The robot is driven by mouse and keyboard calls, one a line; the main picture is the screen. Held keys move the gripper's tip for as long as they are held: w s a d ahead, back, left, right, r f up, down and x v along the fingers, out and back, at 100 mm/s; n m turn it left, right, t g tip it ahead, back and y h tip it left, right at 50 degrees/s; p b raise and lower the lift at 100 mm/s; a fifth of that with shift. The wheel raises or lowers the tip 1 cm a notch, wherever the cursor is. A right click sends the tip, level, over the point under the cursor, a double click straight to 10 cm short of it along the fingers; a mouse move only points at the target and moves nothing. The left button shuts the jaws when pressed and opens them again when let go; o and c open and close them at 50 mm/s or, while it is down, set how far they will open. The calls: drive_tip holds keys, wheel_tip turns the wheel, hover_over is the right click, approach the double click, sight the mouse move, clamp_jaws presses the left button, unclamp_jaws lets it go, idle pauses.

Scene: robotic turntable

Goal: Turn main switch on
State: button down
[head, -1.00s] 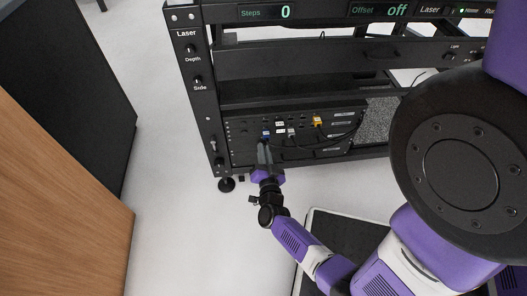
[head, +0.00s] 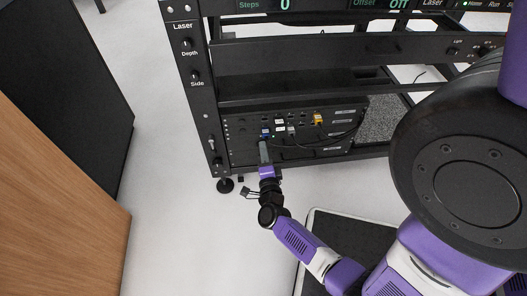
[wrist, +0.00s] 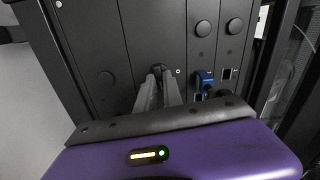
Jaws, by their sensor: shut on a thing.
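The dark control panel (head: 240,152) sits low in the rack, and its face also fills much of the wrist view (wrist: 150,25). My gripper (wrist: 158,76) reaches the panel with its two grey fingers close together. The fingertips are shut on a small dark knob (wrist: 156,68), apparently the main switch, mostly hidden between them. A blue plug (wrist: 204,80) stands out of the panel just right of the fingers. In the head view my gripper (head: 263,145) meets the panel just below the blue plug (head: 266,132). The switch itself cannot be made out there.
Several round black knobs, such as one at the upper right (wrist: 203,28), dot the panel. A yellow plug (head: 318,119) and black cables (head: 335,140) lie right of my gripper. The rack's left post (head: 190,75) is close by. The floor (head: 165,200) at left is clear.

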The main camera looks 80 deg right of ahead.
drive_tip(key=shift+m, duration=0.9)
drive_tip(key=c, duration=1.5)
unclamp_jaws()
drive_tip(key=shift+a, duration=0.1)
drive_tip(key=shift+p+v, duration=1)
drive_tip(key=shift+v, duration=2.8)
